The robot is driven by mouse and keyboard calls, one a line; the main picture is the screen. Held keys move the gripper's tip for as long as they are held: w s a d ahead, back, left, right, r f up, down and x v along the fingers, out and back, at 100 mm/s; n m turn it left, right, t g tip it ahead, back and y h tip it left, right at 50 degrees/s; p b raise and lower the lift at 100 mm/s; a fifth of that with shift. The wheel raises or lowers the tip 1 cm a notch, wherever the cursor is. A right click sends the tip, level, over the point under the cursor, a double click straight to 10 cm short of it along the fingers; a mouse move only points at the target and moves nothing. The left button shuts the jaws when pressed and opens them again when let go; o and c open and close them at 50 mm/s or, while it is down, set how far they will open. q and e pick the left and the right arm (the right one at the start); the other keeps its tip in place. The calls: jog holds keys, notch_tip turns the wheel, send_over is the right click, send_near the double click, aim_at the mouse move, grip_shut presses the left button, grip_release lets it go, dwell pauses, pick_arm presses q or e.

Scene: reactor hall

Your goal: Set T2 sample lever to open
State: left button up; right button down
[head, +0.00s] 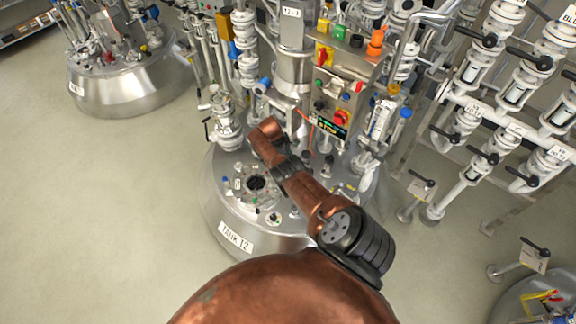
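The steel tank labelled as tank T2 (236,238) stands in the middle, its lid crowded with fittings. A dark round port (257,184) is on the lid's near side. One of my copper arms reaches over the lid from the lower right and bends at its far end. I cannot make out a gripper at that end, and the arm hides part of the lid and pipework. A blue-capped fitting (262,86) rises just beyond the arm. I cannot tell which fitting is the sample lever or how it is set.
Valve racks with black handles (535,60) fill the right. Another tank (135,85) stands upper left. Floor (100,220) at left is clear.

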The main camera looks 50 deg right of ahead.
dwell(0.4)
jog(key=c, duration=2)
grip_release()
jog(key=shift+o, duration=0.2)
jog(key=v, duration=1.2)
